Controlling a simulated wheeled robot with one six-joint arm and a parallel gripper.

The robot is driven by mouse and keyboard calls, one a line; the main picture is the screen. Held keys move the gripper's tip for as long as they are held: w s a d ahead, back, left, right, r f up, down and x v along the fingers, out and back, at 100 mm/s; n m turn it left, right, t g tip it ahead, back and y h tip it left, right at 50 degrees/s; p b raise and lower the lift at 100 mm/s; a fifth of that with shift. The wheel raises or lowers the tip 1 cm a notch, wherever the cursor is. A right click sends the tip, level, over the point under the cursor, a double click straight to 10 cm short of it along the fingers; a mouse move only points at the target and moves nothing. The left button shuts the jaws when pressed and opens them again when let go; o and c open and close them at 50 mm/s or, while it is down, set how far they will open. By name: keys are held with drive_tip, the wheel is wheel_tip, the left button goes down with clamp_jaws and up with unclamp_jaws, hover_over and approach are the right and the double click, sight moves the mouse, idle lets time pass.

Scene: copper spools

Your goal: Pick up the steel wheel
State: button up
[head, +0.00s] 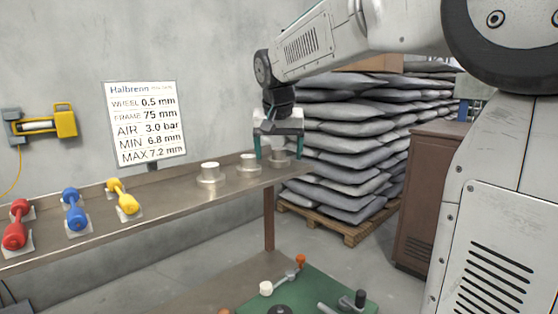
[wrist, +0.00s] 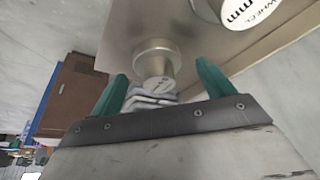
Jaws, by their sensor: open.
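Several short pale metal cylinders on round bases stand in a row on the steel shelf (head: 150,212) in the head view: a left one (head: 210,173), a middle one (head: 248,163) and a right one (head: 279,157). In the wrist view, a cylinder (wrist: 153,60) with small, unreadable print on its face shows between the fingers. Another at the upper right (wrist: 243,10) has a white face reading "WHEEL" and "mm". My gripper (head: 279,147) is open, its green fingers pointing down around the right cylinder. Whether they touch it, I cannot tell. The gripper also shows in the wrist view (wrist: 161,76).
Stacked grey bags (head: 350,150) and a brown cabinet (head: 428,195) stand right. A green mat (head: 325,290) with small parts lies below.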

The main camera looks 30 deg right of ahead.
sight(281, 148)
drive_tip(key=shift+f, duration=0.1)
drive_tip(key=c, duration=1.1)
drive_tip(key=shift+r, duration=0.6)
drive_tip(key=v, duration=0.2)
drive_tip(key=shift+s+d+r, duration=0.2)
drive_tip(key=shift+r, duration=0.15)
drive_tip(key=s+r, duration=0.1)
drive_tip(key=s, duration=1.4)
drive_tip(key=shift+a, duration=0.5)
drive_tip(key=shift+r, duration=0.1)
